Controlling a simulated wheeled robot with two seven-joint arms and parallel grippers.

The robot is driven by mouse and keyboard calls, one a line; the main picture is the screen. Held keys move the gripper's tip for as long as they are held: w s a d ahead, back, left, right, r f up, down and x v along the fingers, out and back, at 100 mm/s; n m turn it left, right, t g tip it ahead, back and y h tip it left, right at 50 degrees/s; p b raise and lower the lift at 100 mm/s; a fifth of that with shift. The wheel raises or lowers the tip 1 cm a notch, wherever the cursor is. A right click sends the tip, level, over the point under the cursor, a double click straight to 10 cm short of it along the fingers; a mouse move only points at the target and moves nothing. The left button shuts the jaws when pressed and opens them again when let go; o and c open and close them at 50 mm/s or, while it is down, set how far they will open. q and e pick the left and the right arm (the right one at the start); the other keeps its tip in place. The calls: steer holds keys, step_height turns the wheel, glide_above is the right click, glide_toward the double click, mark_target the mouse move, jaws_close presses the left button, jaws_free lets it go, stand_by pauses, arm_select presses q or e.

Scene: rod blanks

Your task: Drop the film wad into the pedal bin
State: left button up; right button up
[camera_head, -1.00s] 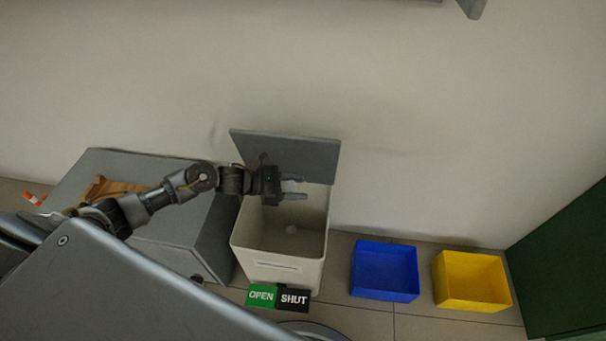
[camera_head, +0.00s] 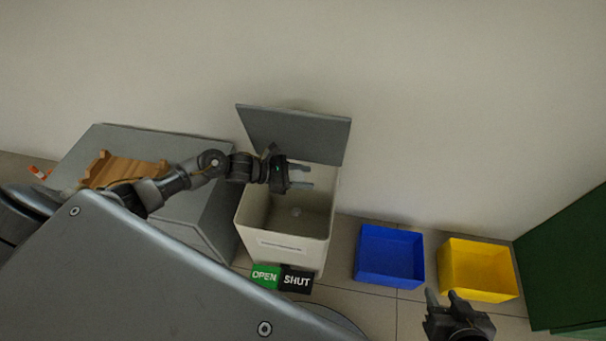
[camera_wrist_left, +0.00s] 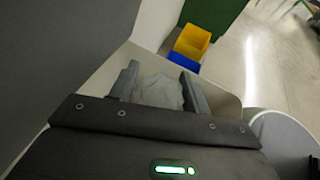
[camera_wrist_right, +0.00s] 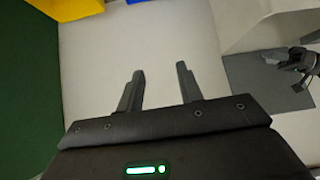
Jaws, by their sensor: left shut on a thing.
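The pedal bin (camera_head: 257,222) is a cream box by the wall with its grey lid (camera_head: 295,133) raised. My left gripper (camera_head: 301,177) is over the bin's open mouth, with its fingers pointing right. It is shut on the film wad (camera_wrist_left: 158,92), a crumpled pale grey lump between the fingers in the left wrist view. The wad is hard to make out in the head view. A small pale spot (camera_head: 296,212) shows low inside the bin. My right gripper (camera_head: 443,296) is open and empty at the lower right, in front of the yellow bin.
A blue bin (camera_head: 389,279) and a yellow bin (camera_head: 478,291) stand right of the pedal bin. A grey box (camera_head: 215,215) with brown cardboard (camera_head: 125,170) on top is to its left. Green OPEN (camera_head: 265,278) and black SHUT (camera_head: 297,281) plates are at its foot.

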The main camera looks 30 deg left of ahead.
arm_select(q)
steer(key=shift+f, duration=0.4)
arm_select(e)
steer(key=shift+w+a+r+t+y, duration=0.4)
steer(key=shift+w+a+r+t, duration=0.1)
steer(key=shift+a+r+t, duration=0.1)
arm_select(q)
steer(key=o, duration=1)
arm_select(e)
steer(key=shift+d+f, duration=0.1)
arm_select(q)
steer(key=shift+a, duration=0.1)
steer(key=v, duration=1)
steer(key=shift+s+a+r, duration=0.15)
steer(key=shift+a, duration=0.05)
arm_select(e)
steer(key=shift+s+d+f+g+h, duration=0.5)
steer(key=shift+s+d+f+g, duration=0.3)
steer(key=shift+s+d, duration=0.05)
arm_select(q)
steer(key=shift+d, duration=0.1)
